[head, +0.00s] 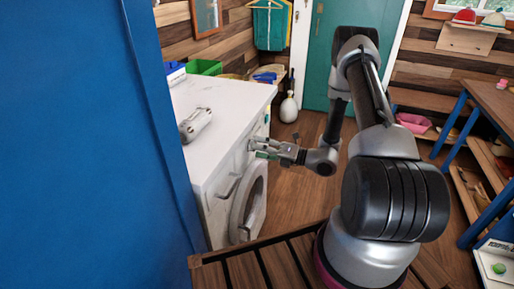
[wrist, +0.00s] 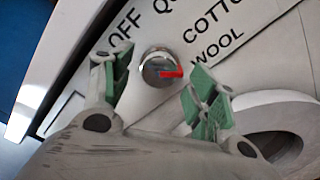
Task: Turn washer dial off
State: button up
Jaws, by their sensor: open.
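The washer dial (wrist: 157,69) is a round metallic knob with a red pointer (wrist: 171,74) in the wrist view. The pointer is directed right, toward the side with the WOOL label (wrist: 220,48), away from the OFF label (wrist: 125,32). My gripper (wrist: 155,85) is open, with one green-padded finger on each side of the dial; I cannot tell whether either touches it. In the head view my gripper (head: 262,148) is at the upper front of the white washer (head: 224,196), and the dial is hidden there.
The washer's round door (head: 248,205) is below my gripper. A metallic cylinder (head: 195,125) and a green bin (head: 205,67) are on the white top. A blue panel (head: 85,150) stands at the left. The wooden floor (head: 295,195) right of the washer is partly clear.

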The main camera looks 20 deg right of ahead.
jog(key=shift+x, duration=0.8)
jog(key=c, duration=1)
jog(key=shift+n, duration=13.5)
